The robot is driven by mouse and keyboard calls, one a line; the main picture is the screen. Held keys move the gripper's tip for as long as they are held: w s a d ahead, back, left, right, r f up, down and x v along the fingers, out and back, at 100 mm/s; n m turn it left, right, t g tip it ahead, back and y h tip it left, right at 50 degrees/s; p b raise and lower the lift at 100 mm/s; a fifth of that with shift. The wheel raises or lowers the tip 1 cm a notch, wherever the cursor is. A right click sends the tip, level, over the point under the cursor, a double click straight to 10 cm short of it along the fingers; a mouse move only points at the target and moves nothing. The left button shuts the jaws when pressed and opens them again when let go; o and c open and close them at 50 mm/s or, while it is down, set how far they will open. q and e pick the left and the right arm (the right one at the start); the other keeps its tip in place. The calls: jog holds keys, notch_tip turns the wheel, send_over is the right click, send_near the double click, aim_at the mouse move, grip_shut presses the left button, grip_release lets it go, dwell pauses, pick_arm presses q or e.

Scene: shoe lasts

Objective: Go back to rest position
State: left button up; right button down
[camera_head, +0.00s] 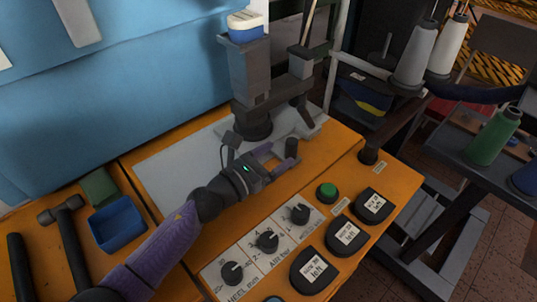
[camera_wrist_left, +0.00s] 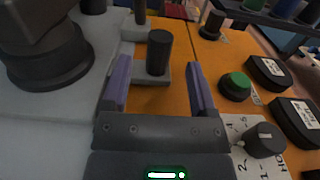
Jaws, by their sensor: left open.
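My left gripper (camera_head: 277,157) reaches in from the lower left in the head view, over the front of the grey machine plate and the orange bench top. In the left wrist view its two purple fingers (camera_wrist_left: 158,88) are apart with nothing between them. A short black cylinder (camera_wrist_left: 160,50) on a grey block stands just beyond the fingertips. The same cylinder shows in the head view (camera_head: 291,147), close to the fingers; I cannot tell whether they touch it. My right gripper is in neither view.
A green button (camera_head: 327,191), black knobs (camera_head: 267,241) and labelled black pads (camera_head: 345,236) lie right of my arm. The dark machine column (camera_head: 250,85) rises behind. A blue tray (camera_head: 118,224) and a hammer (camera_head: 66,222) lie at left. Thread cones (camera_head: 416,52) stand at upper right.

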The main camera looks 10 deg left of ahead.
pick_arm(q)
jog(key=shift+v, duration=1.2)
